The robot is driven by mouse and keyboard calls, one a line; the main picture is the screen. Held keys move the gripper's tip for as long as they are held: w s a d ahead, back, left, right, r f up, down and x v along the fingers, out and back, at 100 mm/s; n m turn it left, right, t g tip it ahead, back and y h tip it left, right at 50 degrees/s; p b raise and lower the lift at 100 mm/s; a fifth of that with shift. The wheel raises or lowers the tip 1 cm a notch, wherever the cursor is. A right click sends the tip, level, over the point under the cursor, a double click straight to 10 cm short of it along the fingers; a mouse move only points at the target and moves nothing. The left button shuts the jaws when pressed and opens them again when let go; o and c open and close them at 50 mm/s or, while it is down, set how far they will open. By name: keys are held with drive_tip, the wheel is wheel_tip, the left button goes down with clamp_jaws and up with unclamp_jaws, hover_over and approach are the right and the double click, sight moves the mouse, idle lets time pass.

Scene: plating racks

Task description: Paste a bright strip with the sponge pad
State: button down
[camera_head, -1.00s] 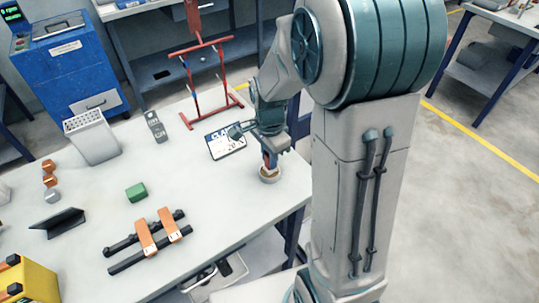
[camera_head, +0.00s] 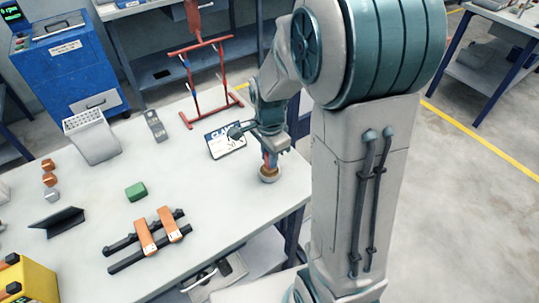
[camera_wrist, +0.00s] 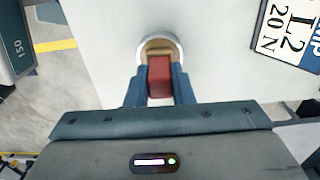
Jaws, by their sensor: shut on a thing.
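My gripper (camera_wrist: 159,84) has its two blue fingers closed on the red handle (camera_wrist: 159,75) of what looks like the sponge pad. In the wrist view a tan round part lies beyond the handle, inside a shallow dish with a pale rim (camera_wrist: 178,45). I cannot tell how deep the pad sits in the dish. In the head view the gripper (camera_head: 269,156) is above this dish (camera_head: 269,178) near the table's right edge. Two copper-coloured strips (camera_head: 145,236) (camera_head: 169,224) lie across two black rails (camera_head: 125,262) at the front; I cannot tell which is brighter.
A "CLAMP" sign (camera_head: 228,144) stands just behind my gripper, with a red rack (camera_head: 187,90) behind it. A green block (camera_head: 136,192), a black angled piece (camera_head: 58,222) and a perforated grey holder (camera_head: 95,142) stand on the table (camera_head: 205,205). Bare tabletop separates dish and rails.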

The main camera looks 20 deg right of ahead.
drive_tip(key=shift+r+p, duration=2.75)
drive_tip(key=shift+r, duration=0.75)
drive_tip(key=shift+f, duration=0.1)
